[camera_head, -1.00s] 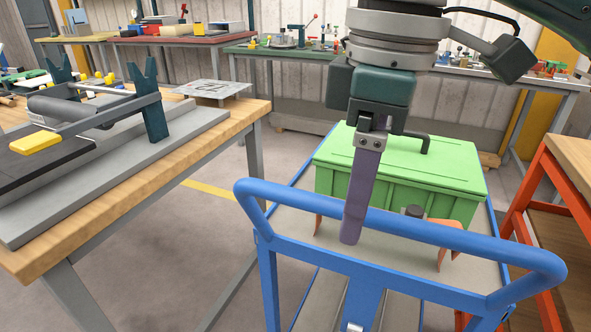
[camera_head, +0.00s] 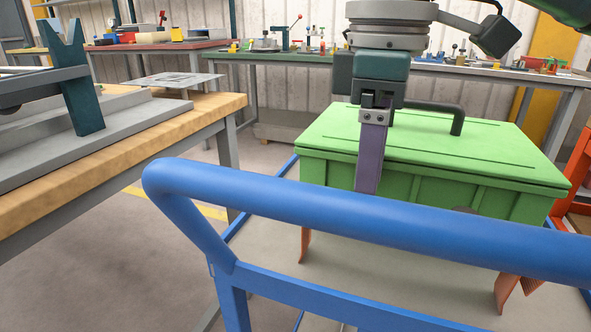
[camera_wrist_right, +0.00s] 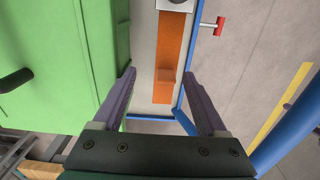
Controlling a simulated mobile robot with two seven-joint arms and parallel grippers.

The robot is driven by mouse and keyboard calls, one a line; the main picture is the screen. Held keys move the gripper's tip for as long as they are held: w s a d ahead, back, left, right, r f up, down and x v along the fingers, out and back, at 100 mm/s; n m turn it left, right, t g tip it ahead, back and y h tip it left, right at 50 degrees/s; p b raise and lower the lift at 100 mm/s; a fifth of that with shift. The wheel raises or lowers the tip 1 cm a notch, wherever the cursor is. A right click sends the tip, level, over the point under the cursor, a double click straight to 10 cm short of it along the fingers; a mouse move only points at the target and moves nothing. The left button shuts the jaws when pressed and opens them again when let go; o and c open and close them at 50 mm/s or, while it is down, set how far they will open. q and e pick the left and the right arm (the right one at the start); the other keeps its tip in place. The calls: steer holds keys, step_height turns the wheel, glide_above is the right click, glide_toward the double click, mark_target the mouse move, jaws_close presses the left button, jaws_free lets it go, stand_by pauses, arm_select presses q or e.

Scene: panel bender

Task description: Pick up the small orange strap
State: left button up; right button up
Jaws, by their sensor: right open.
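The orange strap (camera_wrist_right: 172,45) shows in the right wrist view as a long flat strip with a small raised piece near its end. It lies between a green box and a blue rail, beyond my open fingers. In the head view, orange pieces show below the cart handle at the left (camera_head: 305,244) and right (camera_head: 512,288); the handle hides what lies between. My right gripper (camera_wrist_right: 160,74) is open and empty, with the strip visible between its purple fingers. In the head view the right gripper (camera_head: 370,165) points down before the green box, its tips hidden by the handle. My left gripper is not in view.
The blue cart handle (camera_head: 350,217) crosses close in front. The green lidded box (camera_head: 440,150) stands on the cart right beside the gripper. A wooden workbench (camera_head: 160,135) is at left. A grey plate with a dark round part (camera_wrist_right: 175,4) is at the strip's far end.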

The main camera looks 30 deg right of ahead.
step_height(320, 180, down, 3)
steer(key=shift+s+r+b, duration=0.1)
steer(key=shift+s+b, duration=0.05)
steer(key=shift+b, duration=0.15)
steer(key=f, duration=0.1)
steer(key=f+b, duration=0.1)
steer(key=f, duration=0.1)
steer(key=f+b, duration=0.1)
steer(key=f, duration=0.1)
steer(key=shift+s+a, duration=0.2)
steer(key=shift+s, duration=0.15)
steer(key=shift+c, duration=0.3)
steer(key=c, duration=0.5)
jaws_close()
